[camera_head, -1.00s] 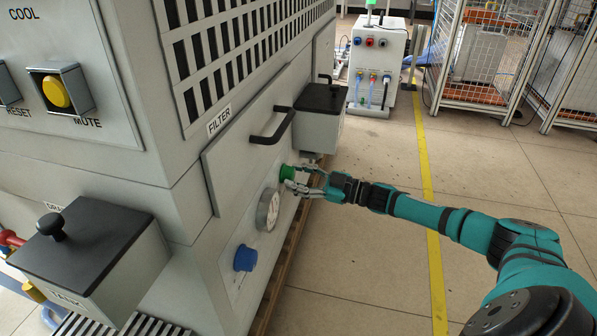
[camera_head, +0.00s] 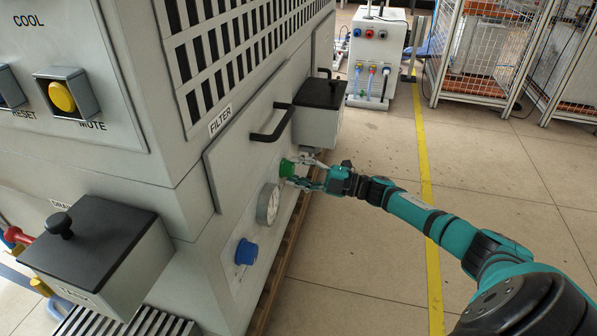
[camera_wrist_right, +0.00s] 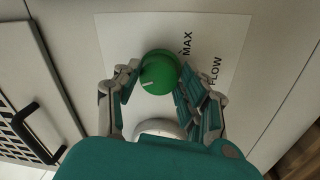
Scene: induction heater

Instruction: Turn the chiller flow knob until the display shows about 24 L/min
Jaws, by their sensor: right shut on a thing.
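The green flow knob (camera_head: 287,168) sits on the side panel of the grey chiller (camera_head: 185,215). It also shows in the right wrist view (camera_wrist_right: 158,73), with a white mark toward its lower left and the words MAX and FLOW printed beside it. My right gripper (camera_head: 297,171) is shut on the knob, one finger on each side; the fingers also show in the right wrist view (camera_wrist_right: 161,76). I see no readable flow display in either view. My left gripper is not in view.
A round gauge (camera_head: 267,204) and a blue knob (camera_head: 246,252) sit nearer on the same panel. A black handle (camera_head: 268,136) and a black-lidded box (camera_head: 320,97) stick out close above my gripper.

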